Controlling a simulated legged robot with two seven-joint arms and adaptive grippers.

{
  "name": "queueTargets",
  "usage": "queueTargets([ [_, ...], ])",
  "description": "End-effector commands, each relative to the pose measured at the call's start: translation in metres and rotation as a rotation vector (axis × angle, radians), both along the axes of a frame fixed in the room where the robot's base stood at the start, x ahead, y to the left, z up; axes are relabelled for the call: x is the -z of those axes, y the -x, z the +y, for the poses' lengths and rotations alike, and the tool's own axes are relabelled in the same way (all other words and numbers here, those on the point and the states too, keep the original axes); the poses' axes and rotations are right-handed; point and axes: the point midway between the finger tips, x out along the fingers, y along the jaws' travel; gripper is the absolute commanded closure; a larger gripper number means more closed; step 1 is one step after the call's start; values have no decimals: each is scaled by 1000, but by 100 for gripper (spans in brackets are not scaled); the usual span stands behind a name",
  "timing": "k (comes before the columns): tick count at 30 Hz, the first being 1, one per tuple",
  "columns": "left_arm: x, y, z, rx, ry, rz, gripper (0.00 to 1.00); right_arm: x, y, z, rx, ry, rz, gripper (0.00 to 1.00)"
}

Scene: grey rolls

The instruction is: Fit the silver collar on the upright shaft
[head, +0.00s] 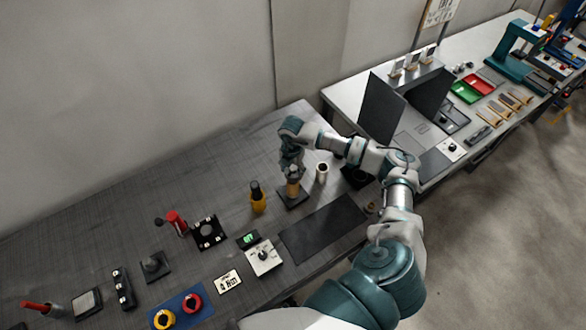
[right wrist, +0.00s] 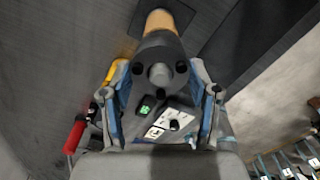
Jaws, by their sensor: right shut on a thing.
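My right gripper (head: 291,172) points down over a tan upright post on a black square base (head: 292,200). In the right wrist view its fingers (right wrist: 160,82) are shut on a dark grey round collar (right wrist: 150,50), with dark round spots on its face. A lighter grey round end (right wrist: 160,74) shows at the middle of the collar. I cannot tell whether this is the shaft tip coming through. The tan post (right wrist: 163,20) lies in line beyond the collar, and its base also shows there (right wrist: 205,25). The gripper hides the collar in the head view. My left gripper is out of view.
A pale open cylinder (head: 321,173) stands just right of the post. A yellow-and-black tool (head: 257,198) stands to its left. A dial box (head: 263,257) and a green display (head: 248,240) sit nearer. A dark mat (head: 322,229) is bare.

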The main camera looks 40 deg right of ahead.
Motion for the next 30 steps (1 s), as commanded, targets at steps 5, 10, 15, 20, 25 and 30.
queueTargets([
  [5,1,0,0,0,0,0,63,1,0,3,-4,-5,0,10],
  [10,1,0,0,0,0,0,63,2,0,1,-2,-4,1,10],
  [15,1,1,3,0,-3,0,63,1,0,-1,-2,-5,1,10],
  [20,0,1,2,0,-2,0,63,-18,-1,-1,-2,-6,-3,10],
  [25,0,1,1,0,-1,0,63,-56,-1,0,-4,-4,-2,10],
  [30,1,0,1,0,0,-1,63,-92,-1,2,-3,-4,-2,10],
])
